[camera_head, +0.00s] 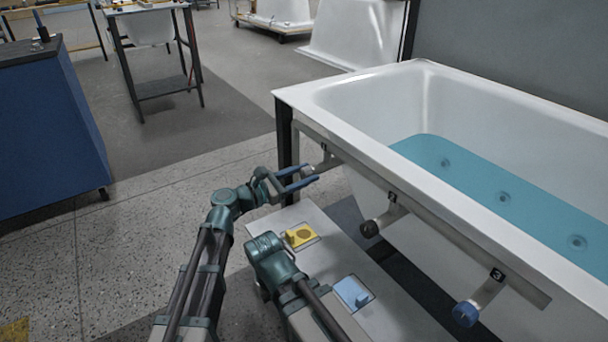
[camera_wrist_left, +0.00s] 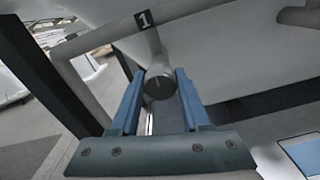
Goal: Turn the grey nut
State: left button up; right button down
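The grey nut (camera_head: 308,171) sits on the end of the pipe stub marked 1, at the far left end of the rail along the tub. In the left wrist view the nut (camera_wrist_left: 160,84) shows its dark round end face. My left gripper (camera_head: 301,179) is at the nut. Its two blue fingers (camera_wrist_left: 158,88) stand apart, one on each side of the nut; contact is not clear. My right arm (camera_head: 272,258) shows at the lower middle, but its gripper does not show.
A dark nut (camera_head: 370,228) and a blue nut (camera_head: 466,313) sit on further stubs. The white bathtub (camera_head: 345,115) holds blue water.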

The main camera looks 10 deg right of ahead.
pick_arm(q)
grip_shut()
jog(key=shift+m, duration=0.3)
jog(key=m, duration=0.3)
jog(key=shift+m, duration=0.4)
jog(key=m, duration=0.3)
jog(key=shift+m, duration=0.3)
jog(key=m, duration=0.5)
jog(key=shift+s, duration=0.1)
jog(key=shift+f+m, duration=0.1)
jog(key=shift+m, duration=2.3)
